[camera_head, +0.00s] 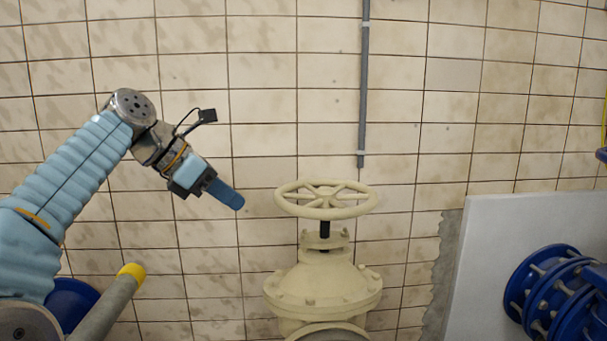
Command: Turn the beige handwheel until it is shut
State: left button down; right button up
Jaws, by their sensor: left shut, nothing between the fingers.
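The beige handwheel (326,200) lies roughly level on top of a beige valve body (322,287), with a dark stem showing below it. The wheel has several spokes and an open rim. My left gripper (238,203) is up and to the left of the wheel, with its blue fingers together and nothing between them. Its tip points down and right, and a gap shows between it and the left side of the rim. My right gripper is not in this view.
A grey pipe (364,90) runs down the tiled wall behind the wheel. A blue flanged pipe (555,295) stands at the lower right before a pale panel (480,260). A grey bar with a yellow end (131,272) is at the lower left.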

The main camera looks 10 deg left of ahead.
aim_at(325, 199)
jog(key=i, duration=0.95)
